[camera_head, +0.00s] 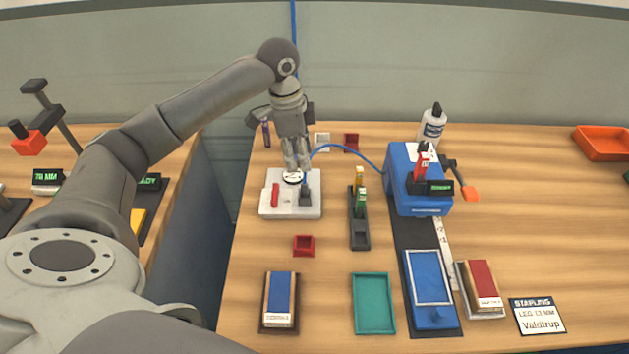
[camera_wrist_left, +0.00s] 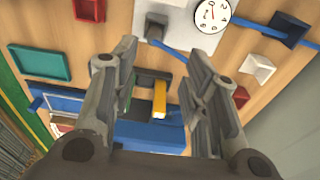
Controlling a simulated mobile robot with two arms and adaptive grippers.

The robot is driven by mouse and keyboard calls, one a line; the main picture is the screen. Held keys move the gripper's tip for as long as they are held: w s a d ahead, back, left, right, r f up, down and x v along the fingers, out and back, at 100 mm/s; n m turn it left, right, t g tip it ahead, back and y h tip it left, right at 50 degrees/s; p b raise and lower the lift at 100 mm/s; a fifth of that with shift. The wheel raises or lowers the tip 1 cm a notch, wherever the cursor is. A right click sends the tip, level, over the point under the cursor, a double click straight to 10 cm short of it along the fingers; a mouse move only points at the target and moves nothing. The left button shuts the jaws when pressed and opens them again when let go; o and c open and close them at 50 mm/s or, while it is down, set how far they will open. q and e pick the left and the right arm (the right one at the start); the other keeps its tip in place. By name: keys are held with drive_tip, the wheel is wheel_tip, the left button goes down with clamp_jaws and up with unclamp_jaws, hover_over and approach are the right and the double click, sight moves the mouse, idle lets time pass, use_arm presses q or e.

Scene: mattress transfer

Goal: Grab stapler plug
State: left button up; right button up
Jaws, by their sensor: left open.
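A dark grey plug (camera_head: 305,193) stands on a white panel (camera_head: 312,209). The panel also bears a round gauge (camera_head: 292,177) and a red bar (camera_head: 275,195). A blue cable (camera_head: 345,148) arcs from the blue stapler (camera_head: 404,160) towards this plug. In the left wrist view, the plug (camera_wrist_left: 155,27) and cable (camera_wrist_left: 172,50) lie beyond my fingertips. My left gripper (camera_head: 296,165) points down over the panel's back part, near the gauge. It also shows in the left wrist view (camera_wrist_left: 161,48), fingers apart, with nothing gripped between them. My right gripper is not in view.
A black holder with green and yellow pieces (camera_head: 359,220) stands right of the panel. A small red tray (camera_head: 304,245), a teal tray (camera_head: 373,303) and a blue pad (camera_head: 281,298) lie in front. A white bottle (camera_head: 432,126) stands behind the stapler.

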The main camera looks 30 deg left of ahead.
use_arm(q)
hover_over(304, 183)
drive_tip(key=f, duration=0.4)
drive_tip(key=shift+s+a+f, duration=0.1)
drive_tip(key=shift+s+a, duration=0.2)
drive_tip(key=shift+s, duration=0.1)
drive_tip(key=shift+w+f, duration=0.1)
drive_tip(key=shift+f, duration=0.2)
drive_tip(key=f, duration=0.1)
drive_tip(key=f+p, duration=0.1)
drive_tip(key=f, duration=0.2)
drive_tip(key=shift+w+d+f+p, duration=0.2)
drive_tip(key=shift+d+p, duration=0.1)
drive_tip(key=shift+d, duration=0.05)
drive_tip(key=shift+f, duration=0.2)
drive_tip(key=shift+w, duration=0.1)
drive_tip(key=c, duration=0.4)
drive_tip(key=shift+c, duration=1.1)
clamp_jaws()
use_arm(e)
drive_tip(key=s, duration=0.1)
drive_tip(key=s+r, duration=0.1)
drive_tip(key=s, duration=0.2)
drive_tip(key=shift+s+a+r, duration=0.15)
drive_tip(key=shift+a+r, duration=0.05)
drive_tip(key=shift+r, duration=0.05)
